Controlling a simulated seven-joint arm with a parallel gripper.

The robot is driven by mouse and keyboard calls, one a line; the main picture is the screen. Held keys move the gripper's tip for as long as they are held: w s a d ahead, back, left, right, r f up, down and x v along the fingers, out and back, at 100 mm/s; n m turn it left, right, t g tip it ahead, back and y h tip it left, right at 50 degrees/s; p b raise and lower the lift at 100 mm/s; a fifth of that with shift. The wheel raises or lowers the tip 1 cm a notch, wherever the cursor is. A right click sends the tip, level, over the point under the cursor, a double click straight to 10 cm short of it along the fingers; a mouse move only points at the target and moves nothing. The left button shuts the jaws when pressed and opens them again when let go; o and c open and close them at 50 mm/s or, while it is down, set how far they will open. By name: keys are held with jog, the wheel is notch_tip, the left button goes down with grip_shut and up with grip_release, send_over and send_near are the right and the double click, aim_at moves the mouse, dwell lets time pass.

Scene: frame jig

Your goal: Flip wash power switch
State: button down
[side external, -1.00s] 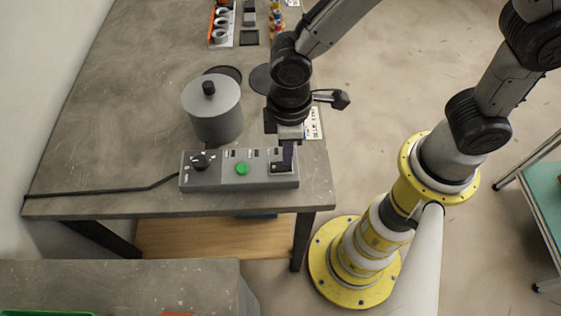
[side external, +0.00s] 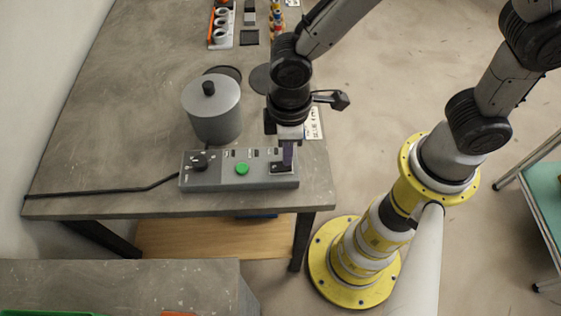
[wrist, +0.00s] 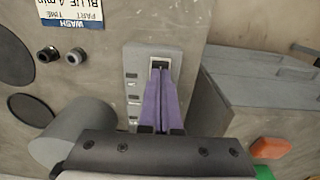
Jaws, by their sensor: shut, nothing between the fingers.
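The grey control box (side external: 220,180) lies near the front edge of the grey table, with a black knob (side external: 200,160) at its left and a green button (side external: 242,169) in the middle. The power switch (wrist: 159,65) sits in a dark recess at the box's right end, mostly hidden behind the fingertips. My gripper (side external: 287,163) is shut and empty, pointing down at the switch. In the wrist view its purple fingers (wrist: 160,85) reach to the switch recess; I cannot tell whether they touch the rocker or which way it is tipped.
A grey lidded pot (side external: 214,115) stands just behind the box. A black cable (side external: 110,191) runs left from the box. Dark discs (side external: 224,74) and a rack of rings (side external: 221,22) lie farther back. A label card (wrist: 72,12) shows in the wrist view.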

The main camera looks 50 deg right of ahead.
jog(key=shift+f, duration=0.8)
dwell(0.4)
jog(key=shift+r, duration=3.5)
